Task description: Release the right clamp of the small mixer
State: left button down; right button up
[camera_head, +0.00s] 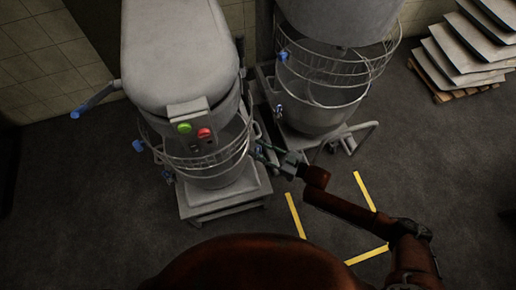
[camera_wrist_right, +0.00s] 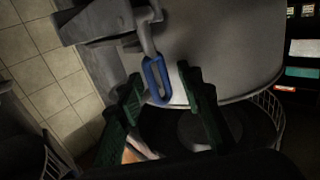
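The small mixer (camera_head: 178,60) stands at the left in the head view, grey, with a green and a red button and a wire guard over its bowl (camera_head: 215,175). My right gripper (camera_head: 264,152) is at the right side of this bowl. In the right wrist view the right clamp shows as a blue loop handle (camera_wrist_right: 153,82) on a grey bracket. The green fingers of my right gripper (camera_wrist_right: 160,84) are open, one on each side of the blue loop. I cannot tell whether they touch it. My left gripper is not in view.
A larger mixer (camera_head: 325,20) with its bowl (camera_head: 312,108) and wire guard stands close on the right. A blue lever (camera_head: 95,98) sticks out left of the small mixer. Trays (camera_head: 462,50) are stacked at the back right. Yellow floor lines (camera_head: 296,215) mark clear floor.

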grip_shut()
jog(key=shift+f, duration=0.1)
dwell(0.6)
